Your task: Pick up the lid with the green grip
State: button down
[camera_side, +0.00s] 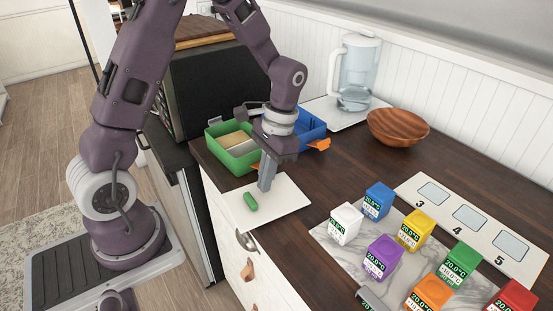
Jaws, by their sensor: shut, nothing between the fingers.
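The lid is a flat white square (287,207) with a small green grip (250,201) on it, lying at the front edge of the dark wooden counter. My gripper (264,188) points down over the lid, behind and to the right of the green grip. Its fingers are shut and hold nothing. The fingertips are apart from the grip. I cannot tell whether they touch the lid's surface.
A green box (238,162) and a blue box (316,126) stand behind my gripper. Several coloured cubes, including a white one (345,223), stand at the right by a numbered white panel (475,228). A wooden bowl (398,127) and a pitcher (357,72) are further back.

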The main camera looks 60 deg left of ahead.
jog(key=w, duration=0.2)
jog(key=shift+w+r, duration=0.2)
jog(key=shift+w, duration=0.15)
jog(key=s+v, duration=0.1)
jog(key=v, duration=0.8)
jog(key=n+h, duration=0.2)
jog(key=n, duration=0.8)
send_near(246, 196)
jog(key=w+a, duration=0.2)
jog(key=a, duration=0.1)
jog(key=shift+m+t, duration=0.3)
jog(key=shift+t, duration=0.1)
jog(key=x, duration=0.8)
jog(key=shift+s+d+f, duration=0.1)
jog(key=shift+d, duration=0.2)
jog(key=shift+s+d, duration=1.2)
jog(key=shift+s, duration=0.05)
